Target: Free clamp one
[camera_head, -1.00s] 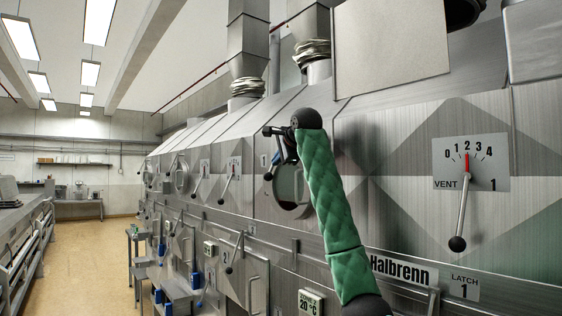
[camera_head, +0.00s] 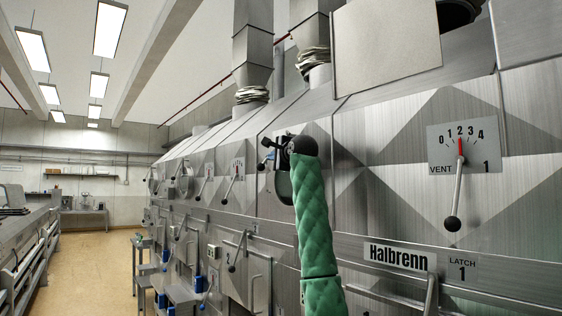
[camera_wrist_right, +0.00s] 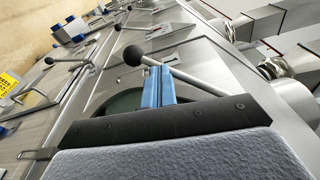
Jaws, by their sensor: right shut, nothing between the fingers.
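My right arm, in a green padded sleeve, reaches up in the head view. Its gripper (camera_head: 266,154) is small and dark against the hood front by a round window. In the right wrist view the blue fingers (camera_wrist_right: 158,87) are shut and empty. They are beside a grey lever (camera_wrist_right: 185,76) with a black ball end; I cannot tell if they touch it. Nothing shows which part is clamp one. A LATCH 1 plate (camera_head: 462,270) is at lower right, with a metal handle (camera_head: 431,297) left of it, cut off by the frame edge. My left gripper is out of view.
The VENT 1 dial (camera_head: 464,146) has its lever (camera_head: 456,195) hanging down and a red pointer near 2. A row of similar levers, doors and small tables (camera_head: 180,292) runs along the hood. The floor aisle (camera_head: 95,265) at left is clear.

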